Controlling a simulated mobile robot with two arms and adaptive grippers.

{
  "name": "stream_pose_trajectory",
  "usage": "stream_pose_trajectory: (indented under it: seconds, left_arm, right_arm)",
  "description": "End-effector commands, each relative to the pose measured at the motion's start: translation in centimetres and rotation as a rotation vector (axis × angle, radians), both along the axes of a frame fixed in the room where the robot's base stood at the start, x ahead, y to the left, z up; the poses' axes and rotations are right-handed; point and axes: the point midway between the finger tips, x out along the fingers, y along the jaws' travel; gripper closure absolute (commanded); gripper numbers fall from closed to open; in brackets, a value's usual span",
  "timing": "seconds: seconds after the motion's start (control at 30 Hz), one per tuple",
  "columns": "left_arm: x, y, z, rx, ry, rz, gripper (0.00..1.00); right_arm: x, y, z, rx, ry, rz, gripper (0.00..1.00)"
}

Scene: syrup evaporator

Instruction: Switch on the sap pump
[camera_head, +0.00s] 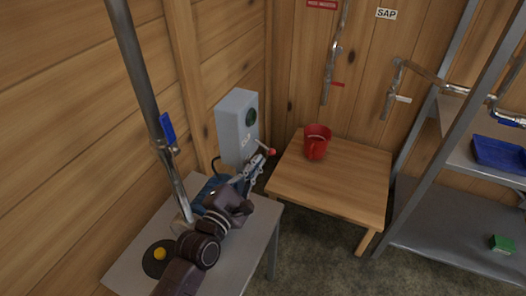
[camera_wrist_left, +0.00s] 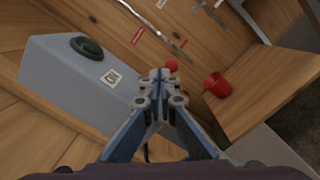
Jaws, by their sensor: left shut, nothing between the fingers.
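A grey box (camera_head: 238,125) stands against the wooden wall, with a dark green round part (camera_head: 250,117) and a small label on it. The wrist view also shows the box (camera_wrist_left: 70,80), with the green part (camera_wrist_left: 87,45) near its far end. A red knob (camera_head: 272,151) shows at my left gripper's fingertips. In the wrist view the red knob (camera_wrist_left: 171,66) is just beyond them; I cannot tell if they touch. My left gripper (camera_head: 259,161) is shut and empty. A blue object (camera_head: 203,191), partly hidden, sits behind my left arm on the grey table.
A grey table (camera_head: 235,260) carries a black disc with a yellow knob (camera_head: 160,254). A steel pipe with a blue valve handle (camera_head: 167,127) rises beside it. A red mug (camera_head: 316,142) stands on a wooden table (camera_head: 345,185). A metal shelf (camera_head: 450,240) is at right.

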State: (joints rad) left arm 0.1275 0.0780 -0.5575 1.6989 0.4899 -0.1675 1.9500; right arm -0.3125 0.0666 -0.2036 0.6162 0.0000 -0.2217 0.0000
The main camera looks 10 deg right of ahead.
Motion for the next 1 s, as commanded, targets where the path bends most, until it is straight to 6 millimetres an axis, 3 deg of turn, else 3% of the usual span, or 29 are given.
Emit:
stream_pose_trajectory:
  seconds: [0.3, 1.0]
  left_arm:
    - [2.9, -2.1, 0.1, 0.002, 0.000, 0.000, 1.00]
    - [3.1, -2.3, 0.0, 0.004, 0.002, 0.000, 1.00]
  right_arm:
    - [1.7, -1.1, 0.9, -0.012, -0.023, 0.002, 1.00]
    - [1.4, -1.4, 0.9, -0.015, -0.019, 0.001, 1.00]
